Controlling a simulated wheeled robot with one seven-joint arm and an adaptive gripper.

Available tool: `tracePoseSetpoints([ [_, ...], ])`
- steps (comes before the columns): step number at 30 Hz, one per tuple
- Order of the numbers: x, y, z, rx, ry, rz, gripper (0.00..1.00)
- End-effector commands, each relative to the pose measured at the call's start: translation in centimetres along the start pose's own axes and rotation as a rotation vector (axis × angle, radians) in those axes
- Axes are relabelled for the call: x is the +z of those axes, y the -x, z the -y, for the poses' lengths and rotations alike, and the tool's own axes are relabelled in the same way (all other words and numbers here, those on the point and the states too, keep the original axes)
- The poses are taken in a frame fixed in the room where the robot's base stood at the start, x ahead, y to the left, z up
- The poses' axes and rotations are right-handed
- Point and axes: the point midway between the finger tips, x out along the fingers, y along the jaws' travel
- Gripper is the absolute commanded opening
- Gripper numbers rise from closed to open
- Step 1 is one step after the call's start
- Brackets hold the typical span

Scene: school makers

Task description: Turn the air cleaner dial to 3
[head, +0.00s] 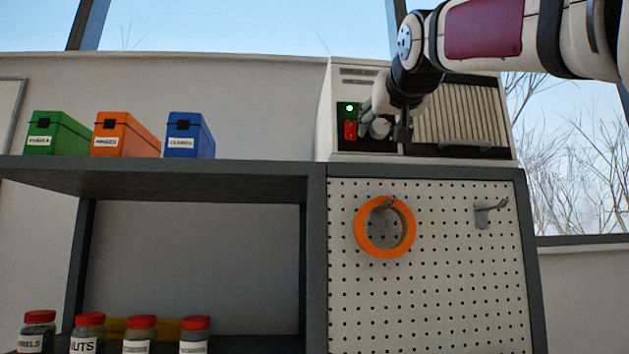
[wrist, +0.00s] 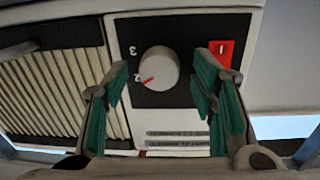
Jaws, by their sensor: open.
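The air cleaner (head: 330,120) is a pale box with a ribbed grille and a dark control panel, standing on the cabinet top. In the wrist view, which shows the panel upside down, its round grey dial (wrist: 160,66) has a red pointer mark turned toward the printed 2; a 3 is printed close by. My gripper (head: 386,122) is at the panel in the head view. In the wrist view my gripper (wrist: 162,78) is open, with one green-padded finger on each side of the dial and gaps between. I cannot tell how far the fingertips are from the panel.
A red switch (wrist: 222,50) sits beside one finger; a green light (head: 349,108) glows above it in the head view. Green, orange and blue boxes (head: 188,137) stand on the left shelf. An orange tape roll (head: 360,240) hangs on the pegboard (head: 450,270) below.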

Motion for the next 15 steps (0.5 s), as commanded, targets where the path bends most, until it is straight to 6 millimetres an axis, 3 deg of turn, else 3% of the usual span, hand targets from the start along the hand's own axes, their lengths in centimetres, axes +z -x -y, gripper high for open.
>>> tracePoseSetpoints([
  [2, 0.01, 0.00, 0.00, 0.000, 0.000, 0.000, 0.50],
  [8, 0.01, 0.01, 0.00, 0.000, 0.000, 0.000, 0.04],
  [15, 0.01, 0.01, 0.02, 0.000, -0.007, 0.001, 0.04],
])
